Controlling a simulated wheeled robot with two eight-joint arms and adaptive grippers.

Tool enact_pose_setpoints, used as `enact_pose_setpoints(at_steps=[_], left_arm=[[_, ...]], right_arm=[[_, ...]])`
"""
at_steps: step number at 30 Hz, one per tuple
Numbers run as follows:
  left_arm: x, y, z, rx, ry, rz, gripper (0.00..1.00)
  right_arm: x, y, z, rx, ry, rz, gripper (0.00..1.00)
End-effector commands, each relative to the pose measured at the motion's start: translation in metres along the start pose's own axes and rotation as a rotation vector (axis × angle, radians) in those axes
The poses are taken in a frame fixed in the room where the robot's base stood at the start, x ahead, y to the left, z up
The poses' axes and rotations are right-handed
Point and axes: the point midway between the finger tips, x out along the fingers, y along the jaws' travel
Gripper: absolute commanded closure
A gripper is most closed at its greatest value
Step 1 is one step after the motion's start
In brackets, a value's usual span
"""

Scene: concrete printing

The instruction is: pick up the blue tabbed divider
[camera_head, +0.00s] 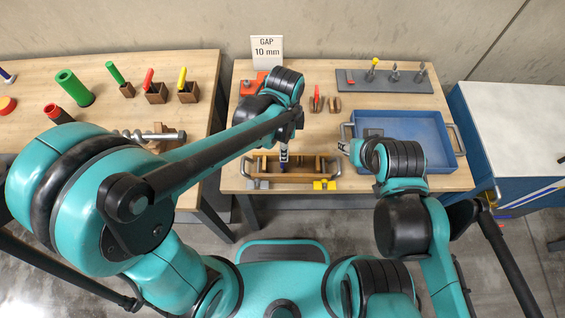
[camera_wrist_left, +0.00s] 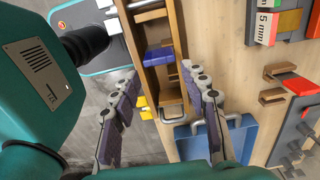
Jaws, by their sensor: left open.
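The blue tabbed divider (camera_wrist_left: 158,60) shows in the left wrist view as a blue piece set across a long wooden mould (camera_wrist_left: 165,30). In the head view the mould (camera_head: 268,178) lies near the table's front edge, and I cannot clearly make out the divider there behind my gripper. My left gripper (camera_wrist_left: 161,74) is open and empty, with its fingers apart on either side of the divider in the picture; in the head view it points down over the mould (camera_head: 283,157). My right gripper (camera_head: 344,148) hangs at the left edge of the blue tray; its fingers are too small to read.
The blue tray (camera_head: 438,130) stands right of the mould. Yellow blocks (camera_head: 324,184) and grey blocks sit at the mould's front. Behind are red-handled tools (camera_head: 317,100), a grey tool board (camera_head: 385,86) and a "GAP 10 mm" sign (camera_head: 267,47). A second table (camera_head: 110,88) stands left.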

Motion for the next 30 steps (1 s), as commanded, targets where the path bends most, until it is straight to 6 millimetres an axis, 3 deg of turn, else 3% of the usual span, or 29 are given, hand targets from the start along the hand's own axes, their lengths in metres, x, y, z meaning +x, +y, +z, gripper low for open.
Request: enact_pose_setpoints(at_steps=[15,22,23,27,28,30], left_arm=[[0.067,0.0,0.005,-0.005,0.001,-0.002,0.55],[0.068,0.001,0.005,-0.005,0.001,-0.002,0.55],[0.068,0.001,0.005,-0.005,0.001,-0.002,0.58],[0.068,0.001,0.005,-0.006,0.001,-0.002,0.95],[0.068,0.001,0.005,-0.006,0.001,-0.002,1.0],[0.068,0.001,0.005,-0.006,0.001,-0.002,1.0]], right_arm=[[0.026,0.0,0.018,0.0,0.0,0.0,0.6],[0.025,0.0,0.018,0.0,0.0,0.0,0.6],[0.025,0.0,0.018,0.0,0.0,0.0,0.6],[0.025,0.0,0.018,0.0,0.0,0.0,0.6],[0.025,0.0,0.018,0.0,0.0,0.0,0.6],[0.025,0.0,0.018,0.0,0.0,0.0,0.6]])
